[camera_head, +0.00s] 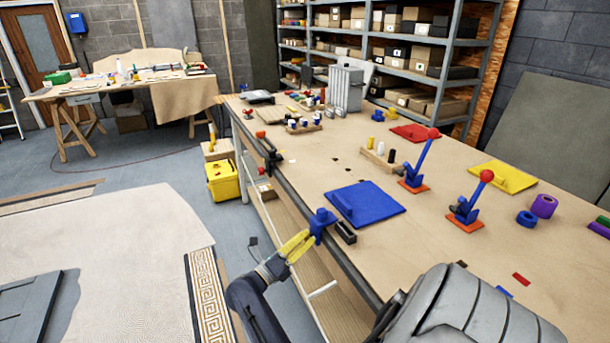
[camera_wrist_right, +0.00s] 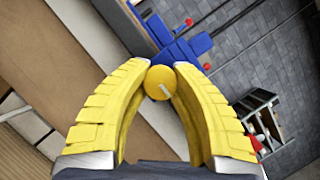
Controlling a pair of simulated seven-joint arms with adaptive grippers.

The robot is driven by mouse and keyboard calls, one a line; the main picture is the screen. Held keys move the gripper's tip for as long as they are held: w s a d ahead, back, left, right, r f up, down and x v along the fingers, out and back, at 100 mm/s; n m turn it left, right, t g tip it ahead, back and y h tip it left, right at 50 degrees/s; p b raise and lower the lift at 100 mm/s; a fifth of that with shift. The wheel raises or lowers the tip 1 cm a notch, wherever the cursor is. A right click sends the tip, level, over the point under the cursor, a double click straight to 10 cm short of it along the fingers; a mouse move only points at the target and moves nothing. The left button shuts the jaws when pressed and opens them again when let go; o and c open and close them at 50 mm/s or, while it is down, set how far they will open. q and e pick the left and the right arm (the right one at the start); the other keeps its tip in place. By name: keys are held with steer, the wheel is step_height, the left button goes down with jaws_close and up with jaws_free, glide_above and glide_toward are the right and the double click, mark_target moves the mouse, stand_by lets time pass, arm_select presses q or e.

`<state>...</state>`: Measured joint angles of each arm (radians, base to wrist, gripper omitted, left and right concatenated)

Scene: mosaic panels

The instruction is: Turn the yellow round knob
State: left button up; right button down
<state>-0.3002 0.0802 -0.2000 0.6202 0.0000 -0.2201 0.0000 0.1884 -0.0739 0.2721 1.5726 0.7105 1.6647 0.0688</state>
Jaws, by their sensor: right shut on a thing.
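The yellow round knob (camera_wrist_right: 160,83) shows in the right wrist view, with a pale mark on its face. It sits in front of a blue clamp-like fixture (camera_wrist_right: 180,45). My right gripper (camera_wrist_right: 162,72) has its two yellow fingers on either side of the knob and is shut on it. The knob is hidden there by the fingers. My left gripper is in neither view.
A blue panel (camera_head: 366,203) and a small black block (camera_head: 345,232) lie near the fixture. Two blue levers with red balls (camera_head: 433,133) (camera_head: 487,176) stand farther right. The floor left of the bench is mostly open.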

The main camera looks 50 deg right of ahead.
stand_by(0.5)
steer(key=c, duration=1)
jaws_free()
steer(key=shift+r, duration=0.1)
step_height(320, 180, up, 8)
steer(key=shift+s+a+r, duration=0.1)
steer(key=shift+a, duration=0.05)
steer(key=shift+r, duration=0.8)
steer(key=shift+o, duration=0.2)
